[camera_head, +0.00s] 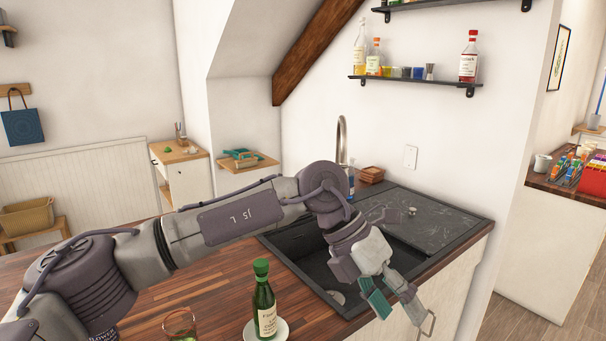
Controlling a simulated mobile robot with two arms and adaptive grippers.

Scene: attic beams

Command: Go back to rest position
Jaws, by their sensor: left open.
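My left arm reaches in from the left and stretches across the wooden counter toward the sink. My left gripper (391,301) is open and empty, with its fingers pointing down and to the right. It hangs over the front edge of the dark sink (298,252), near the cabinet front. My right gripper is not in view. The arm hides part of the counter and part of the sink.
A green bottle (264,305) stands on a white plate (281,330) below the arm, with a glass (180,325) to its left. A faucet (341,138) rises behind the sink. A wall shelf (415,83) holds bottles. Bare counter (205,285) lies left of the bottle.

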